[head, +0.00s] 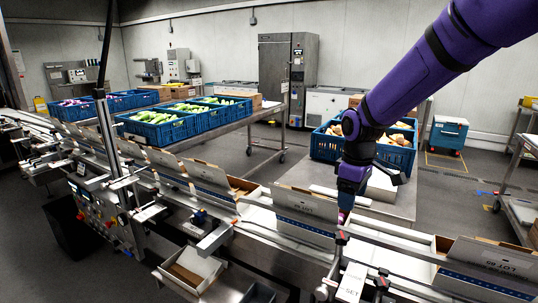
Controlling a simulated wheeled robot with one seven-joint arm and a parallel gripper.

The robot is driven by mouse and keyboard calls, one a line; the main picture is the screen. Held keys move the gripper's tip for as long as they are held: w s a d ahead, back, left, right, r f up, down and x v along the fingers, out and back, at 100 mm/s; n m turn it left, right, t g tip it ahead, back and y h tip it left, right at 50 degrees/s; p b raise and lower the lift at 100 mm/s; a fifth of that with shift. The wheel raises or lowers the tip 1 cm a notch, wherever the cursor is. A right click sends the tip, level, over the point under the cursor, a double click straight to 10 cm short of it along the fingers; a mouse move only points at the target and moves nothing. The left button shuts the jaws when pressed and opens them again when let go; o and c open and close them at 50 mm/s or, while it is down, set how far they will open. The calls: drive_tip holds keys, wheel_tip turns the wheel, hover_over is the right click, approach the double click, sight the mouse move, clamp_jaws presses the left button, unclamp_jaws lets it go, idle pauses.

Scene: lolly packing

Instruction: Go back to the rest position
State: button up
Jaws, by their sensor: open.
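My purple arm reaches in from the upper right of the head view. My gripper (344,214) points down over the conveyor line, beside an open carton (305,212) marked LOT 60. The jaws are open, though the fingertips are small and partly hidden. A small pinkish patch shows near the tips, and I cannot tell what it is. Whether the fingertips are inside a carton or just above it is not clear.
The conveyor (395,238) crosses the front with several open cartons, among them one at the right (485,262). A control post (112,150) stands at the left. A blue crate (396,152) sits on a table behind my gripper. Green-filled crates (155,132) stand further back.

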drive_tip(key=s+d+r+m+t, duration=0.2)
drive_tip(key=s+r, duration=0.5)
drive_tip(key=s, duration=0.6)
drive_tip(key=s+d+r+m+t, duration=0.3)
drive_tip(key=s+r+m, duration=0.4)
drive_tip(key=s, duration=0.6)
drive_tip(key=shift+s+d+m, duration=0.3)
drive_tip(key=shift+s+d, duration=0.05)
drive_tip(key=shift+d, duration=0.45)
